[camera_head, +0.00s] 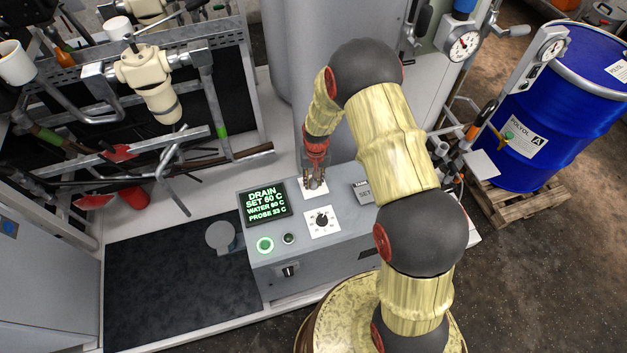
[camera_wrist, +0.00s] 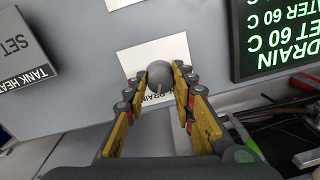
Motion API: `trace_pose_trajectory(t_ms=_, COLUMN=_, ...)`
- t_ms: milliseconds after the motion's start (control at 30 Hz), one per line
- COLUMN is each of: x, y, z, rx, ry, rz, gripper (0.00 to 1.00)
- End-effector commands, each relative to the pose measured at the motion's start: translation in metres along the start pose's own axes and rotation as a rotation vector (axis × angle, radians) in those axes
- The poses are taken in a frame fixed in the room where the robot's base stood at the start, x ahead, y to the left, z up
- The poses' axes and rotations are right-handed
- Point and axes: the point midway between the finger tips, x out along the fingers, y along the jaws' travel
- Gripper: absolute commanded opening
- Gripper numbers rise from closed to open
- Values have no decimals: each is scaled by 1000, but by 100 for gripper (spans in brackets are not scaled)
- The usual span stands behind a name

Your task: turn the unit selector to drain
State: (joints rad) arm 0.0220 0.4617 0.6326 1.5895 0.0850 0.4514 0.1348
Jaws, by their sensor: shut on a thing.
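The unit selector is a round grey knob (camera_wrist: 159,74) on a white label plate (camera_wrist: 129,62), part of whose lettering reads DRAIN. My gripper (camera_wrist: 160,82) is shut on the knob, one finger on each side. A pale pointer on the knob aims down in the wrist view, towards the DRAIN lettering; the fingers hide some of the plate. In the head view my gripper (camera_head: 315,181) is on the top panel of the grey control unit, hiding the knob. The display (camera_head: 264,203) shows DRAIN, SET 60 C, with water and probe readings below.
A white-plated dial (camera_head: 322,221), a lit green button (camera_head: 265,245) and a black switch (camera_head: 289,271) sit on the control unit. A TANK HEAT SET plate (camera_wrist: 22,50) is beside the selector. A blue drum (camera_head: 560,110) stands on a pallet at right.

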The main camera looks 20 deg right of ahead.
Motion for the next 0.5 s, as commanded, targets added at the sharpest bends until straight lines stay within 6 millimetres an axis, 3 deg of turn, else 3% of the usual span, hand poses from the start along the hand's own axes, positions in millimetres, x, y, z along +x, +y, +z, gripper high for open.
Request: trace_pose_trajectory(t_ms=500, x=0, y=0, z=0, rx=83, ry=4, rz=0, gripper=0)
